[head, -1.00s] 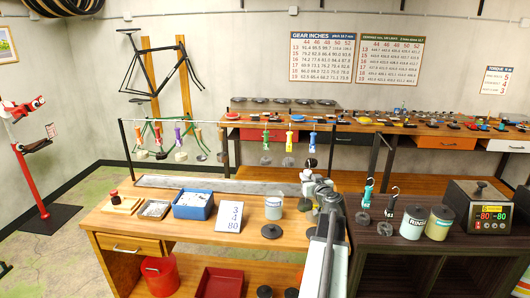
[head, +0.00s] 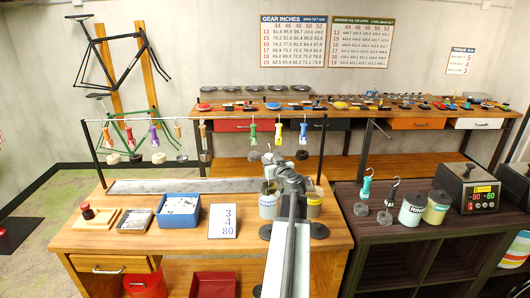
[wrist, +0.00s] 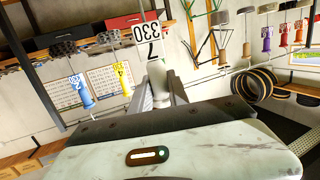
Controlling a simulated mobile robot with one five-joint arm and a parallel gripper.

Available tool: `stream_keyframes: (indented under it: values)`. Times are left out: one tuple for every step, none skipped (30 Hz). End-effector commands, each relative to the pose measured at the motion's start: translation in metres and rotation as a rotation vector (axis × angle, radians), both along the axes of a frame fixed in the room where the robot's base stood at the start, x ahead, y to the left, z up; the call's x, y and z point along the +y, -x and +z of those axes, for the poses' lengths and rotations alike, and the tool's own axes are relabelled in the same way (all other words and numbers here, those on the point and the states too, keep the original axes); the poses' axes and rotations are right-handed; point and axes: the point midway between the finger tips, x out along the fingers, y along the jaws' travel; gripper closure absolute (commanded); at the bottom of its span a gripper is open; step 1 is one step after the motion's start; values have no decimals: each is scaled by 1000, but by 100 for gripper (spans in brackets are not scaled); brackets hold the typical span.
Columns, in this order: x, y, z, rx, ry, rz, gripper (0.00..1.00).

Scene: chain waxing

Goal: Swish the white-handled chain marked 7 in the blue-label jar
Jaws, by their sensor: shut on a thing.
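My gripper (wrist: 160,90) is shut on the white handle (wrist: 158,75) of a chain, whose tag (wrist: 148,42) reads 330 and 7 in the wrist view. In the head view my gripper (head: 276,172) is above the left bench, over a pale jar with a bluish label (head: 268,207). My arm partly hides that place. A dark mass shows at the jar's mouth, but I cannot tell how deep the chain sits. A second jar (head: 314,206) stands just right, partly behind my arm.
Black lids (head: 319,230) lie near the jars. A number card (head: 222,222), a blue bin (head: 178,211) and a tray (head: 136,220) stand left. The dark cabinet right holds a RINSE-type jar (head: 412,209), another jar (head: 437,208) and a heater (head: 468,190). Chains hang on a rack behind.

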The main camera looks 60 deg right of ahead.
Motion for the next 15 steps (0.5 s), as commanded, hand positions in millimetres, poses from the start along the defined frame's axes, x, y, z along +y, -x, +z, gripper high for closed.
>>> stream_keyframes:
  values:
    - [0, -1, 0, 0, 0, 1, 100]
    - [1, -1, 1, 0, 0, 1, 100]
    - [1, -1, 4, -1, -1, -1, 100]
    - [1, -1, 7, 0, 0, -3, 100]
    - [2, -1, 12, -1, -1, -6, 100]
    - [3, -1, 19, -1, -1, -13, 100]
    - [3, -1, 26, -1, -1, -20, 100]
    - [4, -1, 32, 1, -1, -27, 100]
    - [4, -1, 39, 1, -1, -36, 100]
    - [4, -1, 43, 0, -1, -44, 100]
    - [5, -1, 45, 0, -2, -49, 100]
    - [5, -1, 45, 0, -1, -53, 100]
    - [4, -1, 43, 0, 0, -54, 100]
    - [4, -1, 41, 0, 0, -54, 100]
    - [4, -1, 39, 0, -1, -53, 100]
